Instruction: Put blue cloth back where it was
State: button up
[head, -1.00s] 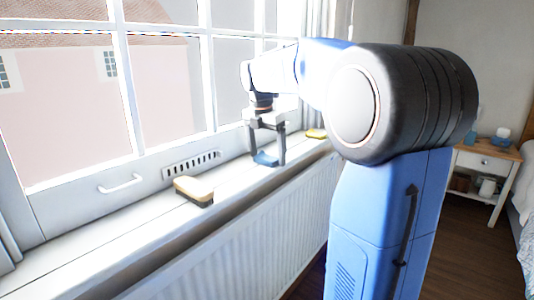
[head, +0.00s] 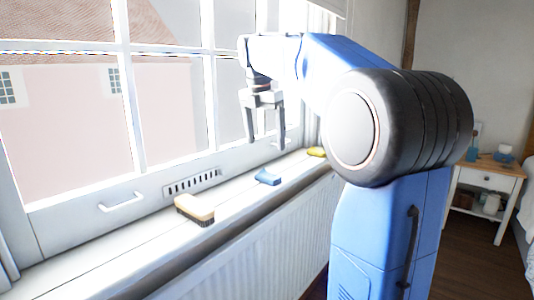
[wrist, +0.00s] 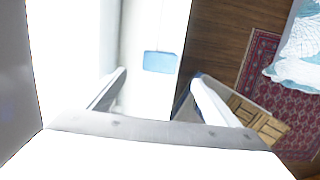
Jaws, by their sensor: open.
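The blue cloth (head: 268,177) lies folded on the white windowsill (head: 120,237), between a brush and a yellow item. It also shows in the wrist view (wrist: 160,62) as a flat blue rectangle on the sill, beyond and between my two fingers. My gripper (head: 267,143) is open and empty, pointing down above the cloth and clear of it. In the wrist view my gripper's fingers (wrist: 155,92) are wide apart with nothing between them.
A wooden brush with dark bristles (head: 194,209) sits nearer on the sill. A yellow item (head: 316,152) lies farther along it. The window with its handle (head: 122,202) borders the sill. A radiator (head: 255,238) is below. A nightstand (head: 487,176) stands at right.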

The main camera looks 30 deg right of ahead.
jog(key=shift+r, duration=0.15)
jog(key=shift+s, duration=0.1)
jog(key=s+a+f+m+t, duration=0.1)
jog(key=s+a+f+m, duration=0.3)
jog(key=s+f+m, duration=0.3)
jog(key=s+a+f+m+t+y, duration=0.1)
jog(key=s+a+f+m, duration=0.4)
jog(key=s+f, duration=0.6)
jog(key=s+a+f+m+t, duration=0.2)
jog(key=s+a+f+m, duration=0.3)
jog(key=s+f+m, duration=0.5)
jog(key=shift+s+y, duration=0.3)
jog(key=shift+s, duration=0.4)
jog(key=shift+r, duration=0.1)
